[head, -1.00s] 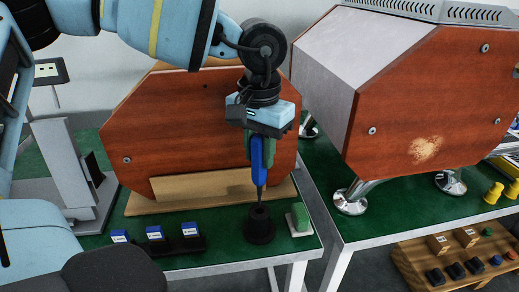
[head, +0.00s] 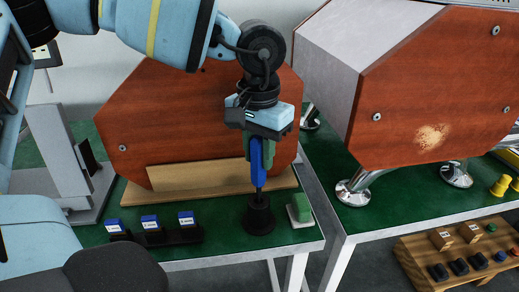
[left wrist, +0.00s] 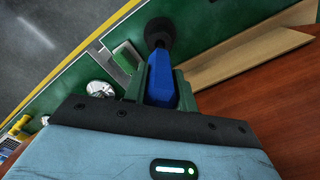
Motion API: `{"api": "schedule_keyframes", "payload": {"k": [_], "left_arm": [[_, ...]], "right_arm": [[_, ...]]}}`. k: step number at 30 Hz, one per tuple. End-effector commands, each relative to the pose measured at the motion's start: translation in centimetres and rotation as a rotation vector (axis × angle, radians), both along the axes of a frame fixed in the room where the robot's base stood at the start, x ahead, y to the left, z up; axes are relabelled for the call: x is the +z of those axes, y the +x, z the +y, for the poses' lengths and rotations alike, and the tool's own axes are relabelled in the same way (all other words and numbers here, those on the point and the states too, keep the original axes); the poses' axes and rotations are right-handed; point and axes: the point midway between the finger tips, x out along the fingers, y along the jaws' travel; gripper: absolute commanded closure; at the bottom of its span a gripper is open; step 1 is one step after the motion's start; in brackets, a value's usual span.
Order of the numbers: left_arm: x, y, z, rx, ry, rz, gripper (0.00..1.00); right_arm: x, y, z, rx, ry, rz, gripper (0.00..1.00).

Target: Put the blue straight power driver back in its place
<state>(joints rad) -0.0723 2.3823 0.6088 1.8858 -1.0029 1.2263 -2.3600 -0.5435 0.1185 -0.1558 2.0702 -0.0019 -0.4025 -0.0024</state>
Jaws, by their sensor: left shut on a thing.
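The blue straight power driver (head: 257,162) is upright, with its thin bit pointing down. My left gripper (head: 260,150) is shut on its body. A black round holder (head: 259,215) stands on the green bench directly below. The driver's bit reaches down to the holder's top, and its tip is hidden there. In the left wrist view the blue driver (left wrist: 161,82) sits between the green fingers, with the black holder (left wrist: 159,32) just beyond its end. My right gripper is not in view.
Three blue-topped blocks stand in a black rack (head: 185,236) left of the holder. A green block on a pale base (head: 300,209) stands close to its right. A wooden board (head: 212,176) and large wood-sided machine (head: 190,125) are behind.

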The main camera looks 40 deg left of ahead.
Motion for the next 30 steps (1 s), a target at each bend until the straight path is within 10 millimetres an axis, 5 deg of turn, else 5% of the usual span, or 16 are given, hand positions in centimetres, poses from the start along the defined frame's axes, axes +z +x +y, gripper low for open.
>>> {"api": "schedule_keyframes", "payload": {"k": [30], "left_arm": [[-3.5,0.0,0.0,0.0,0.0,-0.001,1.0]], "right_arm": [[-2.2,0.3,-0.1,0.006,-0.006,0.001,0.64]]}}
